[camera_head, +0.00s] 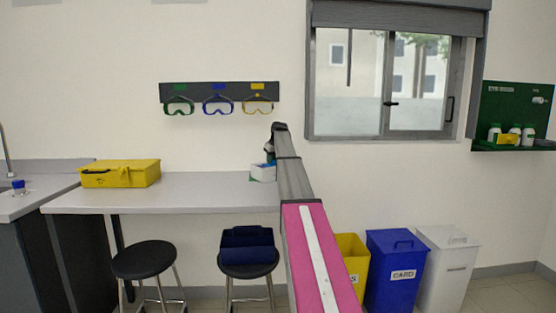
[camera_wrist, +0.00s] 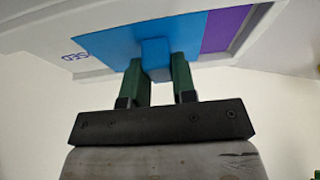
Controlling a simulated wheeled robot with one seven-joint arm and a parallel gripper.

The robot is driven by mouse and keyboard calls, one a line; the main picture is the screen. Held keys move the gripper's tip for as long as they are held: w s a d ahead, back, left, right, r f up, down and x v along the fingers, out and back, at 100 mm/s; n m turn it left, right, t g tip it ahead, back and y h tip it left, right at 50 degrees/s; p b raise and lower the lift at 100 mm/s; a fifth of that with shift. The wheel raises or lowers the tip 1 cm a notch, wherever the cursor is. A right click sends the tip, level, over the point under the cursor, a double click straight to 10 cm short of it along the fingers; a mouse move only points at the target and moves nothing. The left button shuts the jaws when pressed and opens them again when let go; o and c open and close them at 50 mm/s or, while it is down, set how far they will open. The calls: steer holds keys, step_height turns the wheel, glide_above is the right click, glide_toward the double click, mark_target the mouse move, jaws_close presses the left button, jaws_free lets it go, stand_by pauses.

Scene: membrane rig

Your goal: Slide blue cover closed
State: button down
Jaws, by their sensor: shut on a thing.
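In the wrist view, a flat blue cover (camera_wrist: 108,42) lies in a white housing (camera_wrist: 40,50). A square blue knob (camera_wrist: 155,48) sticks out from the cover. My gripper (camera_wrist: 157,66) has its two green fingers shut on this knob, one on each side. A purple strip (camera_wrist: 226,28) shows in the housing to the right of the cover. Blue letters, seen turned over, stand on the housing to the left. In the head view, a small white unit (camera_head: 262,174) sits on the bench beside my arm, which hides part of it and my fingers.
The light grey bench (camera_head: 190,190) bears a yellow case (camera_head: 120,173) at its left. Two black stools (camera_head: 144,259) stand before it, one with a dark blue item (camera_head: 247,242) on it. Yellow, blue (camera_head: 396,268) and white (camera_head: 447,265) bins stand at the right. The bench middle is clear.

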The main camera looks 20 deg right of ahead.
steer(key=a, duration=0.2)
steer(key=s+a, duration=0.1)
steer(key=a, duration=0.1)
steer(key=shift+s+a, duration=0.15)
steer(key=c, duration=0.9)
jaws_free()
steer(key=shift+r, duration=0.1)
steer(key=v, duration=1)
steer(key=shift+r, duration=0.3)
